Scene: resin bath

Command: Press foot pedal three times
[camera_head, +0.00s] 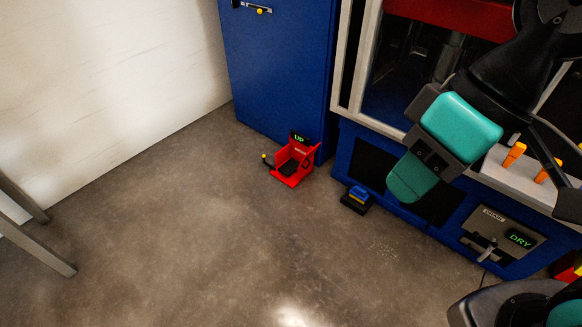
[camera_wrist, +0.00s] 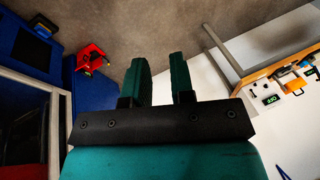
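A red foot pedal unit (camera_head: 290,168) stands on the floor against the blue cabinet, with a dark tread and a small display reading "UP". It also shows at the upper left of the wrist view (camera_wrist: 91,59). A smaller blue pedal-like block on a black base (camera_head: 356,198) lies on the floor to its right, and shows in the wrist view's upper left corner (camera_wrist: 43,28). My gripper (camera_head: 408,185) hangs in front of the machine, to the right of both and apart from them. In the wrist view its teal fingers (camera_wrist: 161,65) are apart with nothing between them.
The blue cabinet (camera_head: 280,70) and the blue machine with a glazed front (camera_head: 345,65) stand behind. A grey panel reading "DRY" (camera_head: 500,234) is low on the right. Grey metal legs (camera_head: 40,245) stand at the left. The floor (camera_head: 200,230) before the pedals is clear.

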